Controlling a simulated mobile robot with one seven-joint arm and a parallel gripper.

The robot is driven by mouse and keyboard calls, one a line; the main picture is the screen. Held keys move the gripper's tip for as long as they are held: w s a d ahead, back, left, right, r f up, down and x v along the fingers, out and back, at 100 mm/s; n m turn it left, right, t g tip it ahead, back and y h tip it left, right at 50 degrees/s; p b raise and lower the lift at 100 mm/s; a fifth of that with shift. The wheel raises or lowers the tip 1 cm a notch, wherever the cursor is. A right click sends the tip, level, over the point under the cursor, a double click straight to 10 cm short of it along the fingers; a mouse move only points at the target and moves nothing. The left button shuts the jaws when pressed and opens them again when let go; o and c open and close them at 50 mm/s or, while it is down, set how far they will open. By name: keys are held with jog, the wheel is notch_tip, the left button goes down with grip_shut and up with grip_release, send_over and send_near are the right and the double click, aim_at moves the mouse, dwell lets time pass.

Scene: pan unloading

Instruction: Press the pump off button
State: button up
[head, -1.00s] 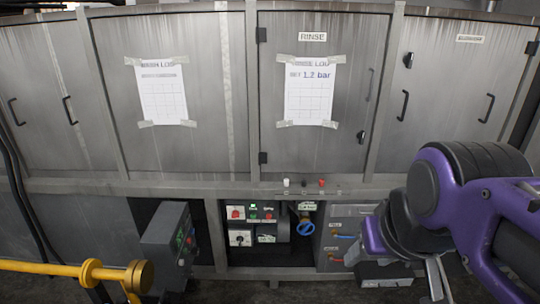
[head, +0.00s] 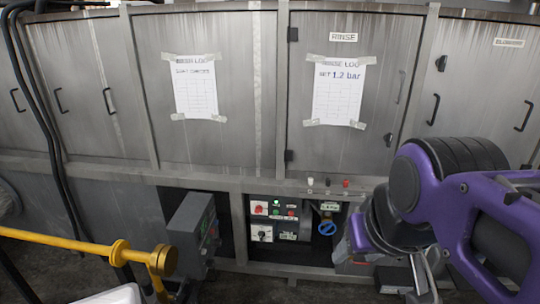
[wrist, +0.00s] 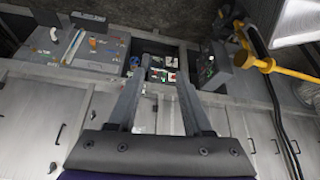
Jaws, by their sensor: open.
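A small control panel (head: 275,220) sits in the recess below the rinse cabinet. Labels are too small to read, so I cannot tell which control is pump off. The panel also shows, upside down, in the wrist view (wrist: 160,69), between the fingers but well beyond them. My gripper (head: 426,284) is open and empty, to the right of the panel in the head view; its fingers also show in the wrist view (wrist: 160,72).
A blue valve wheel (head: 327,228) is just right of the panel. A grey control box (head: 190,226) stands out at the left of the recess. A yellow pipe (head: 70,240) crosses the lower left. Cabinet doors with paper logs (head: 337,92) rise above.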

grip_shut()
dwell(1.7)
